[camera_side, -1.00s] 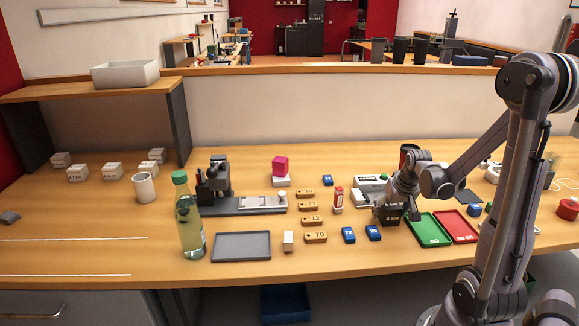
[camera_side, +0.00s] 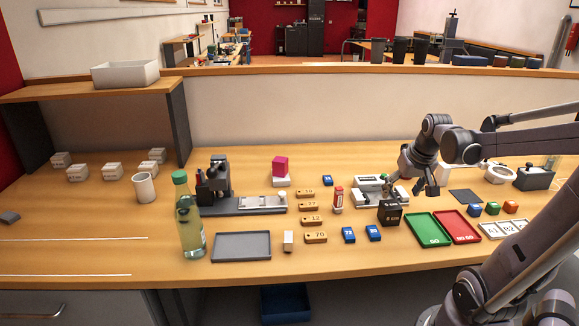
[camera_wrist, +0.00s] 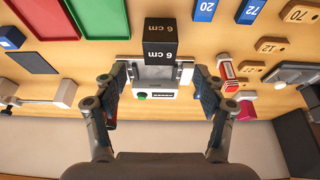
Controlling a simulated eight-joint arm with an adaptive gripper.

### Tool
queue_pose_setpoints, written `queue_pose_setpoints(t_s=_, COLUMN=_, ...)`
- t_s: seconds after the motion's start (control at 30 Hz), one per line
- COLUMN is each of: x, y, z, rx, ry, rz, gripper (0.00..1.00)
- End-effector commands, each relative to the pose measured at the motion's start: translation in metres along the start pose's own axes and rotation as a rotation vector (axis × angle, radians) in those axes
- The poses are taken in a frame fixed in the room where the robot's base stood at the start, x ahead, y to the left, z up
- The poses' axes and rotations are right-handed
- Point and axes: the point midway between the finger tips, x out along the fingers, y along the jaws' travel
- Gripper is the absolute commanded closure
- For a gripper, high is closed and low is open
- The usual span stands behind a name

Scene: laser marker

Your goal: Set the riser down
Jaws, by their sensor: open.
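The riser is a black block marked "6 cm" (camera_side: 390,213). It stands upright on the table, just left of the green tray and in front of the white device. In the wrist view the riser (camera_wrist: 160,38) is at the top middle, with its label on two faces. My gripper (camera_side: 405,190) is open and empty, behind and above the riser and apart from it. In the wrist view the two fingers of my gripper (camera_wrist: 165,88) are spread wide, with the riser beyond their tips.
A white device with a green button (camera_side: 368,190) stands close behind the riser. Green (camera_side: 428,230) and red (camera_side: 458,226) trays lie to its right. Blue tags (camera_side: 373,233) and a red-and-white bottle (camera_side: 338,200) are to its left.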

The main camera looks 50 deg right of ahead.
Motion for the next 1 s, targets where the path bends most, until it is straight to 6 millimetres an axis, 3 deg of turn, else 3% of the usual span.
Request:
queue_pose_setpoints(t_s=0.23, x=-0.013, y=-0.003, z=0.001, rx=-0.006, ry=0.001, rz=-0.003, gripper=0.29)
queue_pose_setpoints(t_s=0.33, x=-0.016, y=-0.018, z=0.004, rx=-0.045, ry=0.012, rz=-0.019, gripper=0.29)
queue_pose_setpoints(t_s=0.47, x=-0.022, y=-0.062, z=0.014, rx=-0.158, ry=0.046, rz=-0.068, gripper=0.29)
queue_pose_setpoints(t_s=0.7, x=-0.043, y=-0.157, z=0.061, rx=-0.427, ry=0.132, rz=-0.208, gripper=0.29)
queue_pose_setpoints(t_s=0.83, x=-0.054, y=-0.194, z=0.091, rx=-0.553, ry=0.172, rz=-0.286, gripper=0.29)
queue_pose_setpoints(t_s=1.0, x=-0.065, y=-0.221, z=0.119, rx=-0.656, ry=0.205, rz=-0.357, gripper=0.29)
